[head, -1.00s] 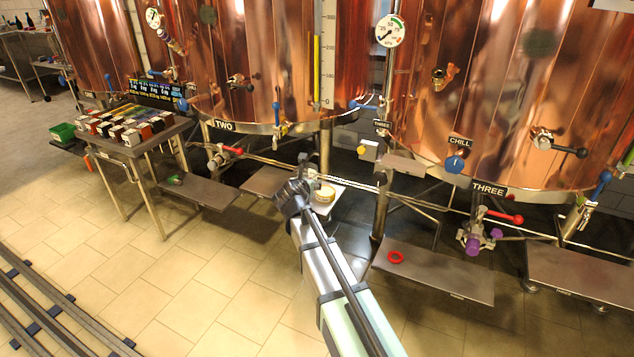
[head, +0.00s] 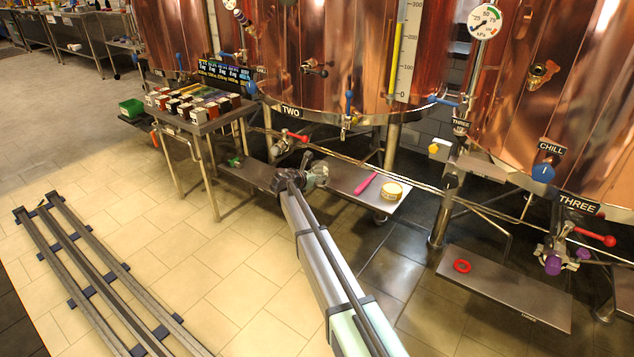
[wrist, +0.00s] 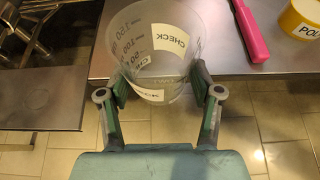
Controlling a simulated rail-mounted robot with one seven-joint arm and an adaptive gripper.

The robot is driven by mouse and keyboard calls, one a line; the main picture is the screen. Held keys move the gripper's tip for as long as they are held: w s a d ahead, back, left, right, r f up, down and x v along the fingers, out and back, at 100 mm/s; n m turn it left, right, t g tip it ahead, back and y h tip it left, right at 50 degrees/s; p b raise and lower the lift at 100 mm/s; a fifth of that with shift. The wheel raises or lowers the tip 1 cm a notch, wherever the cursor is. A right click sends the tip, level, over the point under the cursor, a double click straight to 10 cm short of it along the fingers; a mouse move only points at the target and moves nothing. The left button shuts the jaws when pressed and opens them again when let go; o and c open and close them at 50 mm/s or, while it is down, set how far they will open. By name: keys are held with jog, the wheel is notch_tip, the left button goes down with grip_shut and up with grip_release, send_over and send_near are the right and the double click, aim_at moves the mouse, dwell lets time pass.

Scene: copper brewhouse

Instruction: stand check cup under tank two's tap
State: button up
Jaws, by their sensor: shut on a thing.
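The clear check cup (wrist: 158,45) stands upright between the fingers of my gripper (wrist: 160,88) in the wrist view, with white CHECK labels and dark scale marks. My gripper is shut on it. In the head view my gripper (head: 312,175) is over the low steel shelf (head: 345,180) below the copper tank two (head: 290,60), marked TWO (head: 291,111). I cannot clearly make out the cup there. A blue-handled tap (head: 349,106) hangs from tank two, right of my gripper. A red-handled valve (head: 290,138) is behind my gripper. Whether the cup touches the shelf cannot be told.
A pink tool (head: 366,184) and a yellow tub (head: 392,190) lie on the shelf right of my gripper; the tool (wrist: 250,32) and tub (wrist: 298,22) also show in the wrist view. A red ring (head: 462,266) lies on tank three's shelf. A table of small boxes (head: 185,103) stands left.

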jog(key=shift+s+d, duration=0.1)
jog(key=shift+r+p, duration=0.15)
jog(key=shift+p, duration=0.7)
jog(key=p, duration=0.5)
send_near(338, 172)
jog(key=w+d, duration=0.1)
jog(key=w+d+r, duration=0.1)
jog(key=w, duration=0.1)
jog(key=shift+d+r, duration=0.1)
jog(key=shift+d, duration=0.25)
jog(key=shift+w+d+p, duration=0.75)
jog(key=shift+w+d, duration=0.8)
jog(key=shift+w, duration=0.25)
jog(key=shift+p, duration=0.3)
jog(key=shift+p, duration=0.5)
jog(key=shift+f, duration=0.95)
jog(key=o, duration=0.7)
